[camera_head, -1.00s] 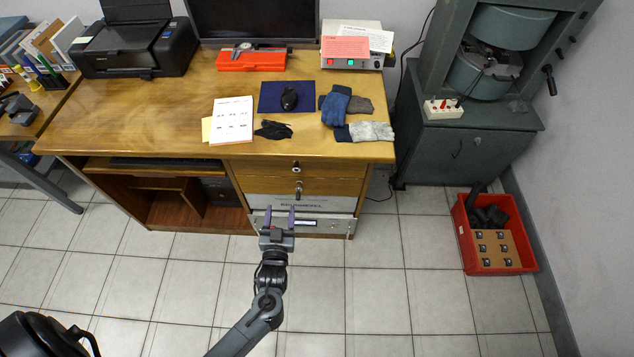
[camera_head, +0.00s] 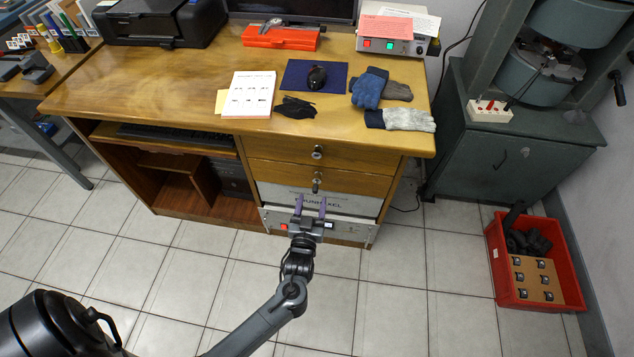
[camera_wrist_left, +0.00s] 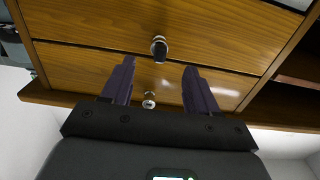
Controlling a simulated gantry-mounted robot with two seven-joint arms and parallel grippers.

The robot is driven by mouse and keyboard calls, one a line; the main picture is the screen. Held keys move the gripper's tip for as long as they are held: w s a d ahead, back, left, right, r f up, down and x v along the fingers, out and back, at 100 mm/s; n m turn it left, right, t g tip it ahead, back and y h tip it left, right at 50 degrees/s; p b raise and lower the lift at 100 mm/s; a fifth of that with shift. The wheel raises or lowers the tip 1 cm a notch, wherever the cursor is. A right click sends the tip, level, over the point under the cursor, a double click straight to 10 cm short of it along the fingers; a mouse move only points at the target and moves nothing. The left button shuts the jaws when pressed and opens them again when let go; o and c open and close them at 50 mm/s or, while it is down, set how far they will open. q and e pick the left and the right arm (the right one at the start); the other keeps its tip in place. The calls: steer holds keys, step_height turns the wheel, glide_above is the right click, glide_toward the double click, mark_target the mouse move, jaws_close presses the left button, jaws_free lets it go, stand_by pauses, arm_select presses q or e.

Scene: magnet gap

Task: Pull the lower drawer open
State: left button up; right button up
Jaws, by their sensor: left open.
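The desk's lower drawer (camera_head: 350,183) is a shut wooden front with a small metal knob (camera_head: 317,182). The upper drawer (camera_head: 280,149) above it is also shut. My left gripper (camera_head: 311,203) has two purple fingers, open and empty, pointing at the desk. In the head view the fingertips appear just below the knob, one to each side. The left wrist view is upside down. There the knob (camera_wrist_left: 159,48) of the lower drawer (camera_wrist_left: 90,60) lies between and just beyond the fingertips (camera_wrist_left: 159,66), apparently untouched. My right gripper is not in view.
A white box (camera_head: 355,206) and a grey instrument (camera_head: 355,232) stand under the drawers, close behind my gripper. An open shelf space (camera_head: 175,185) is at the left. A red crate (camera_head: 497,258) stands right on the tiled floor. The floor before the desk is clear.

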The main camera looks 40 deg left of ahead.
mark_target(315, 192)
arm_select(q)
steer(key=b+x, duration=0.2)
steer(key=x, duration=0.2)
steer(key=shift+w+a, duration=0.15)
steer(key=shift+w, duration=0.15)
steer(key=shift+x, duration=1.2)
steer(key=shift+c, duration=0.2)
steer(key=c, duration=1)
steer(key=shift+s+d+r+p, duration=0.1)
steer(key=shift+s+d+p, duration=0.15)
steer(key=shift+s+p, duration=0.2)
steer(key=shift+p+v, duration=1.4)
steer(key=shift+v, duration=0.95)
steer(key=shift+p+v, duration=0.75)
steer(key=shift+v, duration=0.95)
